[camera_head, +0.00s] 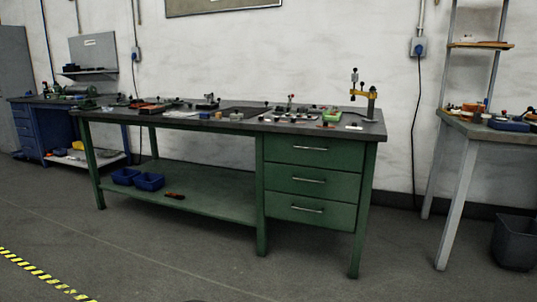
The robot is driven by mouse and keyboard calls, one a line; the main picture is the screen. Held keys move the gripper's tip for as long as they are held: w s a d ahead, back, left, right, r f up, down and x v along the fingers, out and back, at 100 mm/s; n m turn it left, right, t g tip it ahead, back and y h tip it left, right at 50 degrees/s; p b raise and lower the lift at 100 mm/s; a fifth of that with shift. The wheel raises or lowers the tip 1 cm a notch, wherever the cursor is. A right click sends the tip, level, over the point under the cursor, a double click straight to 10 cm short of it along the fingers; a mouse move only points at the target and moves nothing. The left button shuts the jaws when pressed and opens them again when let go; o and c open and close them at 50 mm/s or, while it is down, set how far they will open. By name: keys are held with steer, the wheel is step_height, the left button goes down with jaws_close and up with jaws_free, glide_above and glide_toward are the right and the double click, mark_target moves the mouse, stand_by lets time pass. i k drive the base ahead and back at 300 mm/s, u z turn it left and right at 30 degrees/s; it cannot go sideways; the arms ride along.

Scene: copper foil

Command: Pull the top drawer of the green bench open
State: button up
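The green bench (257,228) stands in the middle of the view against the white wall, with a dark worktop (230,123). Three drawers are stacked at its right end, each with a horizontal silver bar handle. The top drawer (290,154) looks closed, its front level with the others, and its handle (311,148) is near the middle of the front. The middle drawer (335,188) and bottom drawer (335,218) also look closed. My gripper is not in view.
Small tools and a green tray (343,116) lie on the worktop. Blue bins (149,182) sit on the lower shelf. A blue bench (60,127) stands at left, a grey-legged table (455,190) and dark bin (514,243) at right. The floor (190,265) before the drawers is clear.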

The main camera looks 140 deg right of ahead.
mark_target(321, 152)
steer(key=z, duration=4.95)
steer(key=i, duration=1.2)
steer(key=z, duration=0.55)
